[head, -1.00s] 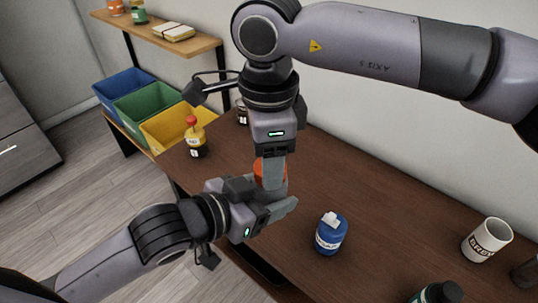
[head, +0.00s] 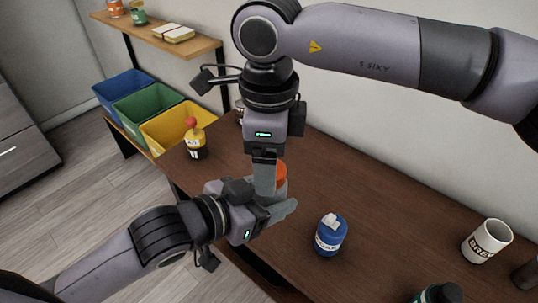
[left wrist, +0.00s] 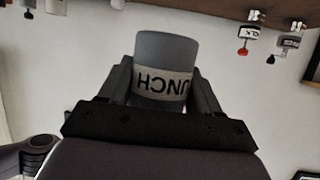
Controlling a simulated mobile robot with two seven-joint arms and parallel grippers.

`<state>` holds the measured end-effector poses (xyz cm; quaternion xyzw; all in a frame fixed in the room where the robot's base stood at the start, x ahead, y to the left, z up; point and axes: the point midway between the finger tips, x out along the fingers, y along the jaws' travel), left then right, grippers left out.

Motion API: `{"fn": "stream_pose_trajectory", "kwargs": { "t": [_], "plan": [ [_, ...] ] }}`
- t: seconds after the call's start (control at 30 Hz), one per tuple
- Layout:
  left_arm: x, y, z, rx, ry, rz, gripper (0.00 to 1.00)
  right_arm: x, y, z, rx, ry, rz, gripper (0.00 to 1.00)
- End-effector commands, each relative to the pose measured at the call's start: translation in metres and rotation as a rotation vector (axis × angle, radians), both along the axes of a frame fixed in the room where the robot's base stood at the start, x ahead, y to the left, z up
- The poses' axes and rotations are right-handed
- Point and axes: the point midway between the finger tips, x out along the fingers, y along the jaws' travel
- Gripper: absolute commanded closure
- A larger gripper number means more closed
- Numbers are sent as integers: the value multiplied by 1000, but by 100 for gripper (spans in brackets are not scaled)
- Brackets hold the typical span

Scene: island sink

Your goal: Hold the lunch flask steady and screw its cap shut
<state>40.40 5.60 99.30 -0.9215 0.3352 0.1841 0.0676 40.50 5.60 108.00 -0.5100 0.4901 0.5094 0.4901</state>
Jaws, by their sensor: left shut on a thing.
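The lunch flask (left wrist: 152,58) is a grey cylinder with a pale label band reading part of "LUNCH". In the left wrist view it sits between both fingers of my left gripper (left wrist: 165,85), which is shut on it. In the head view my left gripper (head: 278,208) reaches in from the left and hides most of the flask. The orange cap (head: 281,174) shows just above the left fingers. My right gripper (head: 264,180) points down at the cap from above. One finger covers the cap's left part; the other finger is hidden, so its grip is unclear.

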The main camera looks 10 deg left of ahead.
Motion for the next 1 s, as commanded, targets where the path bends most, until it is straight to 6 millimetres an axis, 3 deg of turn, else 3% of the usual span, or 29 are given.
{"fn": "stream_pose_trajectory", "kwargs": {
  "t": [0.33, 0.67, 0.9, 0.93, 1.0],
  "plan": [
    [1, 0, 2, -2, -5, 1, 100, -2, 2, 5, 4, 3, 6, 22],
    [0, 0, 1, -1, -3, 0, 100, -1, 2, 43, 4, 0, 4, 22],
    [0, 0, 1, -2, -4, 0, 100, -1, 1, 45, 2, 0, 3, 22],
    [0, 0, 1, -2, -4, 0, 100, -1, 1, 45, 2, 0, 3, 27],
    [0, 0, 1, -2, -4, 0, 100, -1, 1, 45, 2, 0, 10, 27]
  ]
}}
